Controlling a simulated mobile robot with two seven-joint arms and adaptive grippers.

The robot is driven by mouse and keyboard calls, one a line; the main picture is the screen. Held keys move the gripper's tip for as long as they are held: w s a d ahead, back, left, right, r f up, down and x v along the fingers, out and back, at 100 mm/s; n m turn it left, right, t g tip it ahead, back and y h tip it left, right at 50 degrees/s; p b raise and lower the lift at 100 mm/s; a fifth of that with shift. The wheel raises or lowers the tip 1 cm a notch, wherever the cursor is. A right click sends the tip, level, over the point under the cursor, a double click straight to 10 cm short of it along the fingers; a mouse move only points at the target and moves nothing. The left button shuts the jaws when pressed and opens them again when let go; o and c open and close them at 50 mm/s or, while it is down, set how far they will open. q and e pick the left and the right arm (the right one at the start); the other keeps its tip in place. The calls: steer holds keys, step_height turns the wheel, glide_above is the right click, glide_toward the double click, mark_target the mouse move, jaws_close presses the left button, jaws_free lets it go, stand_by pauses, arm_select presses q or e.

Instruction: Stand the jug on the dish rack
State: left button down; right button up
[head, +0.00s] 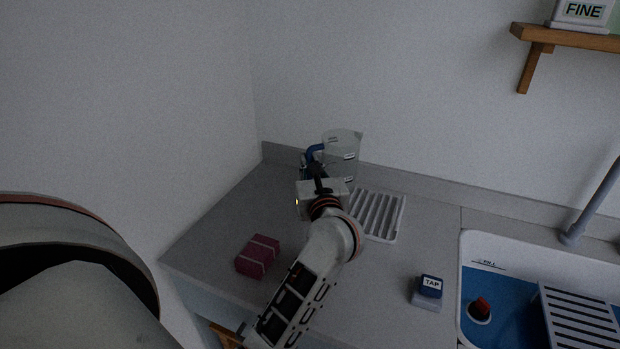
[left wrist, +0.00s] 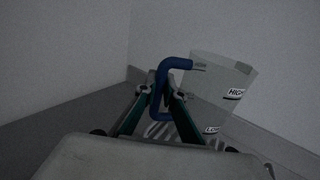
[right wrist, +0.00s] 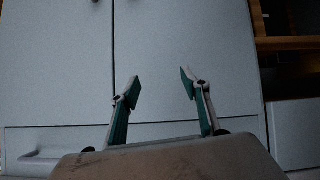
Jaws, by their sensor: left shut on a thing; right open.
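The clear jug (head: 343,148) with a blue handle (head: 314,150) is at the back of the counter and looks roughly upright. My left gripper (head: 311,167) is shut on the handle, which also shows between the fingers in the left wrist view (left wrist: 162,88). The jug's wall (left wrist: 215,88) there carries HIGH and LOW marks. The white slatted dish rack (head: 399,217) lies on the counter at the jug's front right; my left arm hides part of it. I cannot tell whether the jug's base touches anything. My right gripper (right wrist: 160,86) is open and empty, facing pale cabinet doors.
A dark red banded block (head: 258,256) lies on the counter left of my left arm. A blue TAP block (head: 429,288) stands near the sink (head: 462,290), which holds a red-topped knob (head: 481,308) and a slatted grid (head: 578,310). Walls close off the back and left.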

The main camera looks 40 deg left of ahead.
mark_target(309, 177)
arm_select(q)
steer(key=shift+f, duration=2)
steer(key=shift+b, duration=0.3)
steer(key=shift+f, duration=0.2)
steer(key=c, duration=2.2)
jaws_free()
steer(key=shift+o, duration=0.2)
